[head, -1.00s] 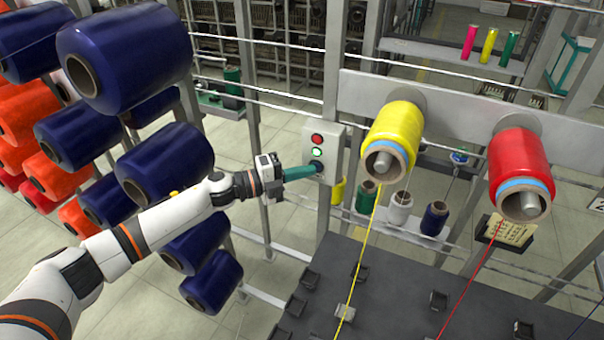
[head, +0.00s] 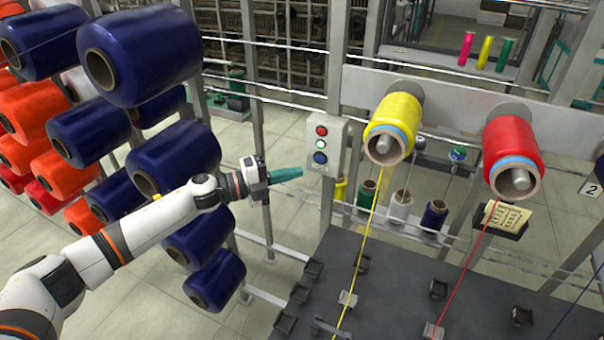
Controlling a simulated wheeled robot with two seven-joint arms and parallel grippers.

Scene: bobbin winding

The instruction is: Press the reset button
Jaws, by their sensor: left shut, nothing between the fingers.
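The grey control box (head: 328,146) is fixed to a post in the middle of the head view. It carries a red button or lamp (head: 321,131) at the top, a lit green one (head: 320,144) in the middle and a blue button (head: 320,157) at the bottom. I cannot read which is labelled reset. My left gripper (head: 301,173) has teal fingers, shut and empty. Its tips are left of and a little below the blue button, apart from the box. My right gripper is not in view.
Large blue spools (head: 172,160) and orange spools hang at the left, close to my left arm. A yellow bobbin (head: 396,122) and a red bobbin (head: 511,150) sit on a rail at the right, their threads running down over a dark table (head: 400,275).

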